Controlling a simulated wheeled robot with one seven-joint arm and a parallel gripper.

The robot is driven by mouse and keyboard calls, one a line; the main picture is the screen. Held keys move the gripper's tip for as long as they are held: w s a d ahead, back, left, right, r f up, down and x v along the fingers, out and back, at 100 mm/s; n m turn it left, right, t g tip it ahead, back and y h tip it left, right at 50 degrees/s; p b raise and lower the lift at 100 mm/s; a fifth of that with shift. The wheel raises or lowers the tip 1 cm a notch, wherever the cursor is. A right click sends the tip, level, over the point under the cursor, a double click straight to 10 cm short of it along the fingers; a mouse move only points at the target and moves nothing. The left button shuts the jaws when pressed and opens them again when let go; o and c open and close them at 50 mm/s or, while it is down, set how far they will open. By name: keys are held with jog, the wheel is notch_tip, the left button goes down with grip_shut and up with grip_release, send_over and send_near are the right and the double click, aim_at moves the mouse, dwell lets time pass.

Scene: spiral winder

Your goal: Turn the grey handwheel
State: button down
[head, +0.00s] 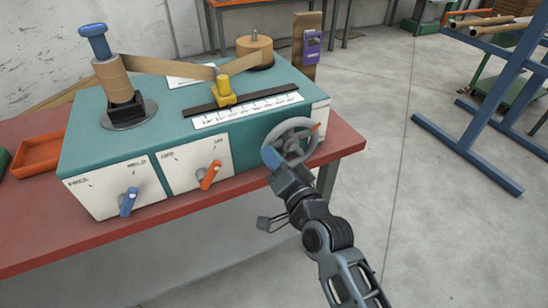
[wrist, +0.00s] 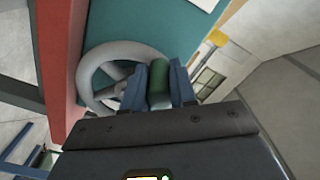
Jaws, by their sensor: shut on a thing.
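The grey handwheel (head: 290,122) is mounted at the right end of the winder's front in the head view. In the wrist view its rim (wrist: 88,75) and spokes show left of the fingers. A green handle (wrist: 159,82) lies between my blue fingers, beside the wheel. My gripper (head: 272,158) is at the wheel's lower left in the head view and is shut on the green handle. The gripper hides the handle in the head view, and the fingers cover the right part of the wheel in the wrist view.
The teal winder (head: 150,165) stands on a red table (head: 40,240). An orange lever (head: 210,176) and a blue lever (head: 128,202) are on its front, left of the wheel. An orange tray (head: 40,153) is at far left. The floor at right is clear up to a blue frame (head: 465,150).

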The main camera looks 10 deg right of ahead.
jog(key=shift+r, duration=0.1)
dwell(0.4)
jog(key=c, duration=0.9)
grip_release()
jog(key=shift+s, duration=0.1)
jog(key=shift+s+d, duration=0.15)
jog(key=shift+s, duration=0.15)
jog(key=b+v, duration=0.1)
jog(key=v, duration=0.6)
jog(key=shift+b, duration=0.4)
